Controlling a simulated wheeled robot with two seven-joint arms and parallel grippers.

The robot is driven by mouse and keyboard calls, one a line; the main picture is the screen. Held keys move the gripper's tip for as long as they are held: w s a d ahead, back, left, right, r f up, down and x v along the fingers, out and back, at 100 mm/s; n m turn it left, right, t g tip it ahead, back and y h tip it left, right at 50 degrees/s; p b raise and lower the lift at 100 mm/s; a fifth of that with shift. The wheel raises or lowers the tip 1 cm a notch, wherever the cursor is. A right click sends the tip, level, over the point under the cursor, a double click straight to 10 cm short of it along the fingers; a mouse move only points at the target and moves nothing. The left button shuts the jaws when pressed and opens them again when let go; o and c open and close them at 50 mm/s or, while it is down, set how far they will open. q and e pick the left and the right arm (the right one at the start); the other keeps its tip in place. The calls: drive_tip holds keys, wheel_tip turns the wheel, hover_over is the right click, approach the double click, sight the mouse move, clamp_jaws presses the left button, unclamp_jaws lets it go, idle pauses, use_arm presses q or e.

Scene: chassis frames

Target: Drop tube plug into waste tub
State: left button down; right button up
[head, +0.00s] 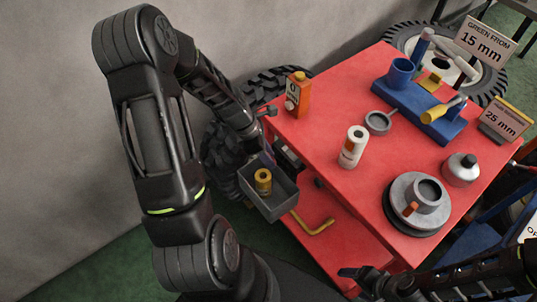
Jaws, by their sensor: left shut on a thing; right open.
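The waste tub (283,203) appears to be the grey open box at the left side of the red cart, with a yellow cylinder (263,178) inside it. My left gripper (266,146) is above the tub's back edge, beside the cart's left edge. It is shut on a small, dark purplish piece (267,158), probably the tube plug; its shape is mostly hidden. I cannot tell whether the piece touches the tub. My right gripper (356,281) is open and empty, low by the cart's near edge.
The red cart top (330,125) holds an orange bottle (298,94), a white can (353,147), a grey ring (378,122), a blue fixture (420,108), a grey hub (416,203) and a silver canister (460,169).

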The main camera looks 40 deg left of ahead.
use_arm(q)
drive_tip(key=shift+f+b, duration=1.05)
drive_tip(key=shift+f, duration=0.6)
drive_tip(key=c, duration=1)
unclamp_jaws()
drive_tip(key=shift+r, duration=0.1)
drive_tip(key=v, duration=0.7)
drive_tip(key=shift+a+r, duration=0.1)
drive_tip(key=shift+r, duration=0.25)
drive_tip(key=shift+s, duration=0.1)
